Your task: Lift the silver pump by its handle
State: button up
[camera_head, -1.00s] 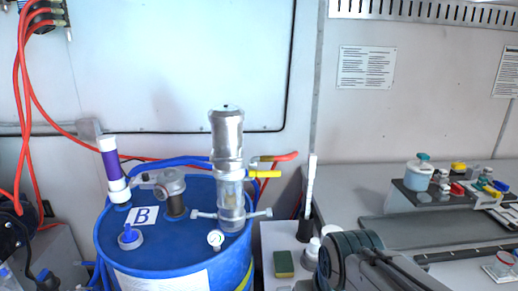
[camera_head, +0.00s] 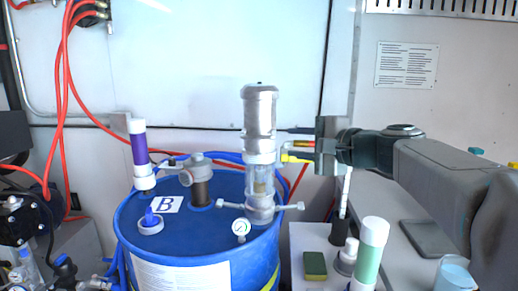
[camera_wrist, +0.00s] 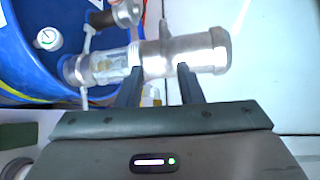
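The silver pump (camera_head: 260,110) stands upright on the blue drum (camera_head: 150,235) marked B. It has a clear section low down and side bars near the drum top. In the wrist view the pump (camera_wrist: 200,52) lies across the picture, its capped top to the right. My gripper (camera_head: 283,144) is at the right of the pump's upper body, fingers one above the other. In the wrist view my gripper (camera_wrist: 160,68) is open, with the two fingers apart and their tips at the pump's near edge. Whether they touch it I cannot tell.
A gauge (camera_head: 241,227), a grey fitting (camera_head: 198,172) and a purple-white tube (camera_head: 140,155) are on the drum. A white-green bottle (camera_head: 370,250) and a sponge (camera_head: 315,265) stand at lower right. Red hoses (camera_head: 62,100) hang left.

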aim_at(259, 138)
jog(key=p+x, duration=0.1)
jog(key=x, duration=0.6)
jog(key=p+x, duration=0.1)
jog(key=x, duration=0.6)
jog(key=shift+w+r, duration=0.1)
jog(key=shift+r, duration=0.15)
grip_shut()
